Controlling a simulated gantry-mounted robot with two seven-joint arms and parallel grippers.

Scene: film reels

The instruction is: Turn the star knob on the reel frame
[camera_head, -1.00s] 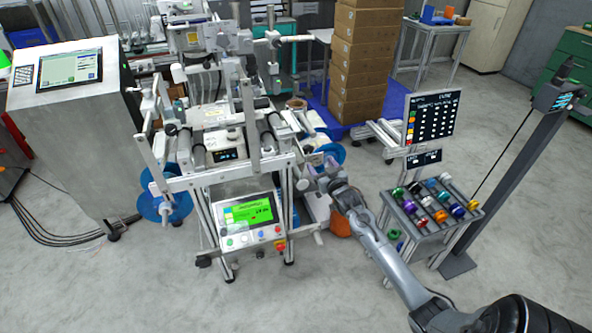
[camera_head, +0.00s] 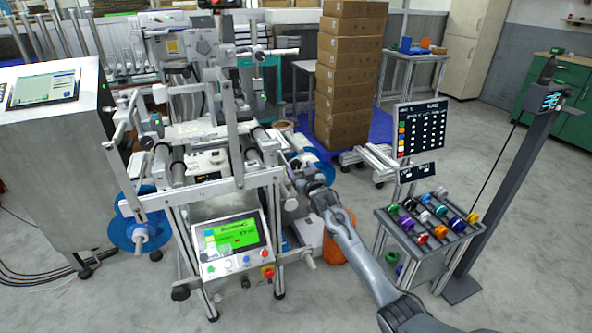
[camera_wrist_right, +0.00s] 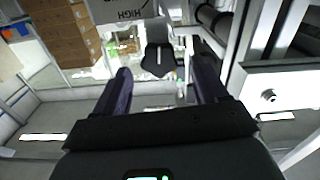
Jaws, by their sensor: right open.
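The reel frame (camera_head: 228,186) is a metal machine with rollers, blue reels and a green-lit panel, left of centre in the head view. My right gripper (camera_head: 300,180) is at its right side; its fingers are small and unclear there. In the right wrist view the right gripper (camera_wrist_right: 162,74) is open, with two dark fingers apart. A dark lobed piece with a white mark, seemingly the star knob (camera_wrist_right: 158,60), shows ahead between the fingertips. I cannot tell whether they touch it. The knob cannot be made out in the head view. My left gripper is not in view.
A metal beam (camera_wrist_right: 275,90) is close on the right in the wrist view. A small rack of coloured rolls (camera_head: 430,232) stands right of my arm. Stacked boxes (camera_head: 345,80) stand behind.

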